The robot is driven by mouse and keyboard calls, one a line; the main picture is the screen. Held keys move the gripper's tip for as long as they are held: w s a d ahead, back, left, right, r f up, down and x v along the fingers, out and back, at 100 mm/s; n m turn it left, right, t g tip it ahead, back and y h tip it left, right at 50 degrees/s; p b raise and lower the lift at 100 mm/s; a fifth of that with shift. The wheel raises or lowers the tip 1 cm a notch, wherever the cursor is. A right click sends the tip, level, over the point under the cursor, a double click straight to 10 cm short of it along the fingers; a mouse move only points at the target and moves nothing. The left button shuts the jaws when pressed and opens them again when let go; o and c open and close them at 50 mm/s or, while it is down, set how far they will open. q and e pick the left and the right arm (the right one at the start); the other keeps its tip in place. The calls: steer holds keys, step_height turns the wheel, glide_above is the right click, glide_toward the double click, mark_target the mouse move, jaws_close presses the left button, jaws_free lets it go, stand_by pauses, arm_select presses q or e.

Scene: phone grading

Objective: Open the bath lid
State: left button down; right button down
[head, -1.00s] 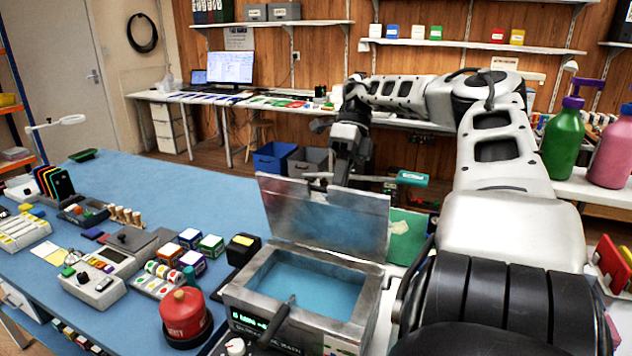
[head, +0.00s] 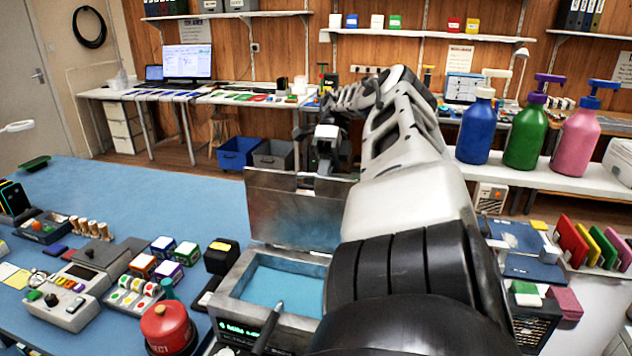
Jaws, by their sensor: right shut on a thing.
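The bath (head: 236,292) is a grey metal tank with blue liquid (head: 285,288) inside, at the lower middle of the head view. Its metal lid (head: 285,212) stands raised, about upright, along the bath's far edge, so the bath's mouth is uncovered. My right gripper (head: 322,168) is at the lid's top edge and shut on it; its fingertips are small and partly hidden behind the lid. My right arm covers the right side of the bath and part of the lid. My left gripper is not in view.
A red round container (head: 168,328) and small coloured boxes (head: 186,253) stand left of the bath. A dark rod (head: 268,328) juts up at its front. Pump bottles (head: 525,135) stand on a white shelf at right. The blue mat (head: 150,200) is clear at the back.

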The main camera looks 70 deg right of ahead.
steer(key=shift+s+f, duration=0.2)
steer(key=shift+f, duration=0.35)
steer(key=c, duration=1.5)
jaws_free()
steer(key=shift+d, duration=0.1)
steer(key=shift+w+r, duration=0.1)
steer(key=shift+r, duration=0.1)
steer(key=shift+w+r, duration=0.1)
steer(key=shift+w, duration=0.1)
